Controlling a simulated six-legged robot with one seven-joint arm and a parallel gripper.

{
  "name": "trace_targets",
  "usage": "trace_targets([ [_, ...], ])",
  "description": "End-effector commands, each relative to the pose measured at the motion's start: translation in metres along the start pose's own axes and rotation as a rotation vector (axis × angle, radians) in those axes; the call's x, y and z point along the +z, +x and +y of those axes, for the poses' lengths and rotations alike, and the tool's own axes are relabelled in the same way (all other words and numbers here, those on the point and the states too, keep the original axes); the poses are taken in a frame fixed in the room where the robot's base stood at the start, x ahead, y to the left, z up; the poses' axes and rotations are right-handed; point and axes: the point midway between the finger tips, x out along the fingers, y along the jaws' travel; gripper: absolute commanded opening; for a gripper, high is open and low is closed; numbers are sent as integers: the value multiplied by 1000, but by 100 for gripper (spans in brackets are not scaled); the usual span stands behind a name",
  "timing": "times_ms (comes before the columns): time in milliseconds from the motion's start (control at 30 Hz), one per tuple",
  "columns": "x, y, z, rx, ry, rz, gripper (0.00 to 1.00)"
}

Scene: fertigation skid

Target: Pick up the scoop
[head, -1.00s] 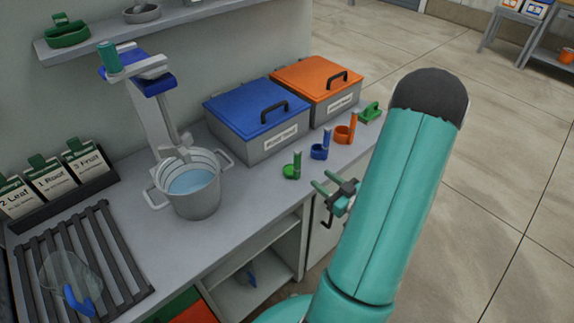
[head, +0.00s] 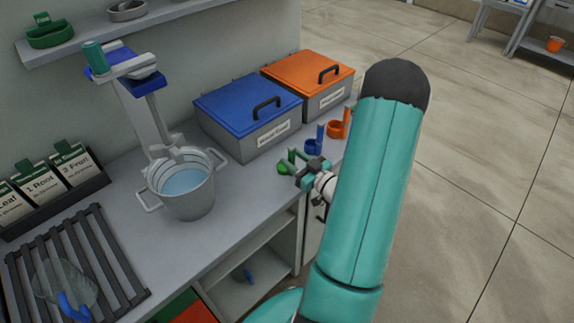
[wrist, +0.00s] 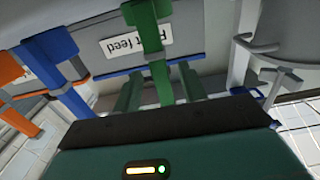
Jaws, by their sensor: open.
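The small green scoop (head: 283,168) stands on the bench front with its handle upright. My gripper (head: 300,165) is beside it in the head view and partly hides it. In the wrist view the green handle (wrist: 152,40) rises between the two open fingers of my gripper (wrist: 160,88). The fingers do not appear closed on it; whether either touches it I cannot tell. A blue scoop (head: 314,145) and an orange scoop (head: 337,128) stand farther along the bench; they also show at left in the wrist view. A clear scoop with a blue handle (head: 72,303) lies on the slatted rack.
A blue-lidded bin (head: 248,105) and an orange-lidded bin (head: 308,80) stand behind the small scoops. A metal bucket (head: 187,190) of bluish liquid stands to the left, under a blue-and-grey stand. Bench space between bucket and green scoop is clear.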

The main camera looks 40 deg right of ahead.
Motion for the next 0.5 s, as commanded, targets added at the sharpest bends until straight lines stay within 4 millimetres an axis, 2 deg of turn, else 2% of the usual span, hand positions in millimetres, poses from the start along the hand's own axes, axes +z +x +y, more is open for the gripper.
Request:
trace_targets([
  [100,0,21,-3,-3,0,1,42],
  [200,0,34,-2,-2,-1,1,42],
  [433,0,37,-2,-1,0,0,42],
  [467,0,37,-2,-1,0,0,40],
  [500,0,37,-2,-1,0,0,32],
])
